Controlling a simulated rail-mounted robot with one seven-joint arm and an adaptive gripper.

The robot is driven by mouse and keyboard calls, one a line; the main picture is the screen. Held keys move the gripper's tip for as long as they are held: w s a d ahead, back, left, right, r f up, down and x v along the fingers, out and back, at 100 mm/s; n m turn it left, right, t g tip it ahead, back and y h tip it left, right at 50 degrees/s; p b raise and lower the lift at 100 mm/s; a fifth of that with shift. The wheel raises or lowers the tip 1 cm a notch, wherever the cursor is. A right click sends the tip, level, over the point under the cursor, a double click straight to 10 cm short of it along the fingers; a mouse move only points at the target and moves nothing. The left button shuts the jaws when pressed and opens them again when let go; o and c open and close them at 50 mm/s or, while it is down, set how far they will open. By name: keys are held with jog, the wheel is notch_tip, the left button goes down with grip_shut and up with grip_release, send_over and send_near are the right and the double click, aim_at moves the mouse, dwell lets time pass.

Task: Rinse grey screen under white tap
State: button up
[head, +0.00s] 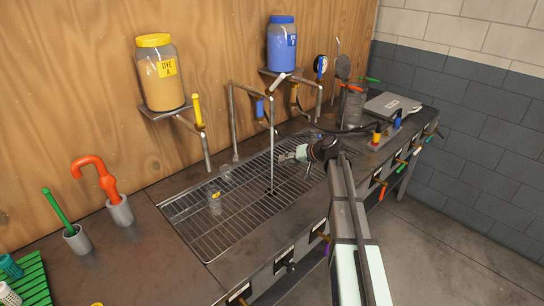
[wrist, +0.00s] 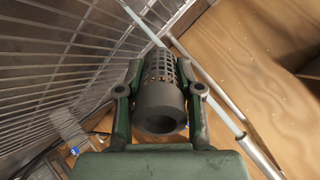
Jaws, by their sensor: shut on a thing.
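The grey screen (wrist: 160,100) is a dark grey tube with a slotted, perforated far part and an open round near end. My gripper (wrist: 158,92) is shut on it, with one finger on each side. In the head view my gripper (head: 290,155) is over the rack, just right of a thin, pale vertical line, which may be water. The screen is hard to make out there. The white tap (head: 278,81) has a white handle above that line, higher than my gripper. In the wrist view a pale line passes behind the screen's far end; I cannot tell whether they touch.
A wire rack (head: 235,215) covers the sink, with small clear jars (head: 214,204) on it. Taps with yellow (head: 198,110) and blue (head: 260,108) handles stand along the wooden wall. A yellow-lidded jar (head: 162,80) and a blue jar (head: 281,45) sit on shelves. The rack's front is clear.

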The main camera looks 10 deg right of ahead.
jog(key=s+d+b, duration=0.1)
jog(key=s+d, duration=0.5)
jog(key=shift+s, duration=0.4)
dwell(0.3)
